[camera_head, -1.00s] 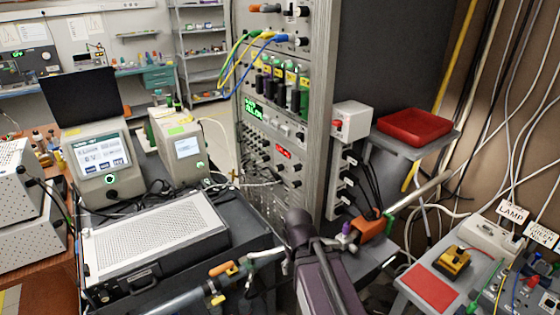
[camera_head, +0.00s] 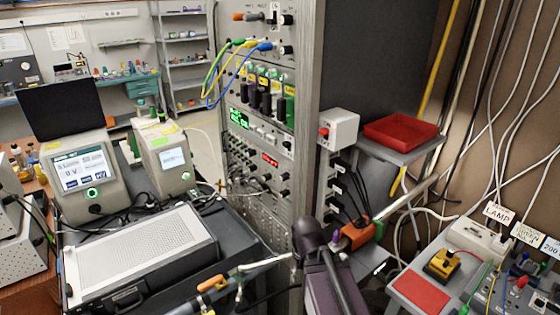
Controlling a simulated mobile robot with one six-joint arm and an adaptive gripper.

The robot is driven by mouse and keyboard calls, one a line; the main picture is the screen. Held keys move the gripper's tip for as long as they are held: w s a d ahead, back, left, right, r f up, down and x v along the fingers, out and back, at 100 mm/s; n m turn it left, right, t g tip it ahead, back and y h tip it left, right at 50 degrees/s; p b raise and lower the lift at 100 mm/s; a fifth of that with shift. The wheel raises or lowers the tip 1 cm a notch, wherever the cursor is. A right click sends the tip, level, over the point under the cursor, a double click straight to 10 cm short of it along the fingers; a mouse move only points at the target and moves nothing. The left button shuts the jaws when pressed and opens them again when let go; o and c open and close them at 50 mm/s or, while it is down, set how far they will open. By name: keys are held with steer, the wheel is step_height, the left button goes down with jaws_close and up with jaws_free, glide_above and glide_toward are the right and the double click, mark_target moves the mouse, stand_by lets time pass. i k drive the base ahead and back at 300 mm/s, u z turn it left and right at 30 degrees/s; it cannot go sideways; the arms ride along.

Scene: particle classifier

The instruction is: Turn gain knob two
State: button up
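The tall grey instrument rack (camera_head: 309,90) stands in the middle of the view. Its upper panel has dark knobs, among them an upper knob (camera_head: 286,19) and a lower knob (camera_head: 286,50). Further small dark knobs sit around the green display (camera_head: 238,118) and the red display (camera_head: 270,160). Their labels are too small to read, so I cannot tell which one is gain knob two. A dark purple-grey part of my arm rises from the bottom centre, in front of the rack's lower end. My gripper's fingers do not show.
A cart with a silver-topped instrument (camera_head: 145,250) stands left of the rack. A white box (camera_head: 338,130) and a shelf with a red tray (camera_head: 400,133) are on its right. A bench with a red pad (camera_head: 421,293) is at lower right. Cables hang at the rack's front.

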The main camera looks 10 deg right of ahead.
mark_target(285, 192)
steer(key=z, duration=0.6)
steer(key=k, duration=1.3)
steer(key=u, duration=0.45)
steer(key=i, duration=1)
steer(key=u, duration=0.05)
